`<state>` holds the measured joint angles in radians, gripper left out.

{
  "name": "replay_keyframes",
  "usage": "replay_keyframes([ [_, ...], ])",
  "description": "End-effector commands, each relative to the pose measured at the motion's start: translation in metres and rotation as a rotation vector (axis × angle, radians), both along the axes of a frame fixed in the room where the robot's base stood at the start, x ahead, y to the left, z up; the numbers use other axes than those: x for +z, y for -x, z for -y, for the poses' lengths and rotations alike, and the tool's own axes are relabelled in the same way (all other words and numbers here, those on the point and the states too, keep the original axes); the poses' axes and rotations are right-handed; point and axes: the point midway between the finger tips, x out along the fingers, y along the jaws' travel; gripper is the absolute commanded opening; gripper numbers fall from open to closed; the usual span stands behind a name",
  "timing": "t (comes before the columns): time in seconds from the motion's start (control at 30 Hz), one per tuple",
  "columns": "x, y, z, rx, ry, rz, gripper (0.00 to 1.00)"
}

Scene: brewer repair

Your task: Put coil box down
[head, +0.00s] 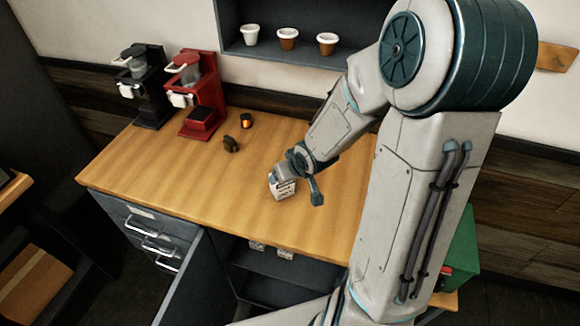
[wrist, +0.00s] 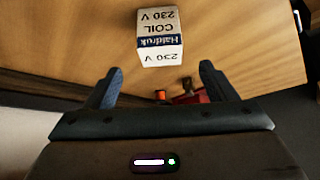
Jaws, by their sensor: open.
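The coil box (head: 282,187) is a small white and blue carton standing on the wooden counter (head: 150,170), near its front edge. In the wrist view the coil box (wrist: 160,38) shows its "230 V", "COIL" and "Haldruk" print, upside down. My gripper (wrist: 158,82) is open, and the box lies beyond its fingertips, with no finger seen touching it. In the head view my gripper (head: 300,175) is right at the box, partly hidden by my wrist and arm.
A black brewer (head: 145,85) and a red brewer (head: 200,95) stand at the back left. A small dark part (head: 231,144) and an orange-black cylinder (head: 246,121) lie mid-counter. Cups stand on the wall shelf (head: 285,52). A cabinet door (head: 190,285) hangs open below. The counter's left front is clear.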

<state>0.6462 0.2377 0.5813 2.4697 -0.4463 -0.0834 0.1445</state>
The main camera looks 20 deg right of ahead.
Motion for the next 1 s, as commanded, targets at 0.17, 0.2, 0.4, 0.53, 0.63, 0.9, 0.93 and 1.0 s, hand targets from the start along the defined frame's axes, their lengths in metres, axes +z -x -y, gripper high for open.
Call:
replay_keyframes([
  [0.17, 0.009, 0.005, 0.002, -0.004, 0.016, -0.004, 0.78],
  [0.2, 0.012, 0.007, 0.003, -0.007, 0.032, -0.009, 0.78],
  [0.4, 0.046, 0.028, 0.015, -0.063, 0.146, -0.052, 0.78],
  [0.53, 0.076, 0.049, 0.020, -0.114, 0.196, -0.077, 0.78],
  [0.63, 0.099, 0.068, 0.020, -0.149, 0.211, -0.094, 0.78],
  [0.9, 0.152, 0.129, 0.007, -0.208, 0.151, -0.132, 0.78],
  [0.93, 0.157, 0.137, 0.005, -0.210, 0.137, -0.137, 0.78],
  [1.0, 0.166, 0.152, 0.000, -0.209, 0.105, -0.148, 0.78],
])
